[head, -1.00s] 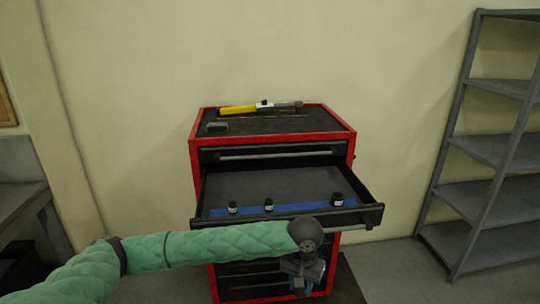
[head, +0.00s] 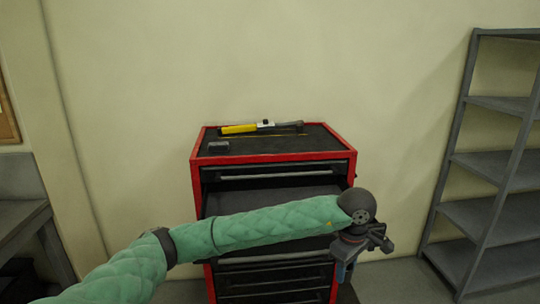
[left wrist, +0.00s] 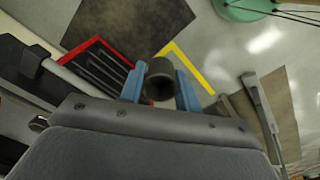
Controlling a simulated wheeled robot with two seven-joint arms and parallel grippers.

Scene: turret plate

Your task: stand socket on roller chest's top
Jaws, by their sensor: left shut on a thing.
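The roller chest (head: 196,172) is red and black and stands against the wall in the head view. Its dark top (head: 275,147) has a red rim and bare room at the front and right. My left gripper (head: 342,272) is low at the chest's front right, below the level of the top. In the left wrist view, its blue fingers (left wrist: 160,88) are shut on a dark round socket (left wrist: 160,76), with its open end facing the camera. The socket cannot be made out in the head view. My right gripper is not in view.
A yellow-handled tool (head: 262,127) lies along the back of the top, and a small dark box (head: 218,147) sits at its left. An upper drawer (head: 270,195) is open, partly hidden by my left arm. Metal shelving (head: 490,160) stands at the right.

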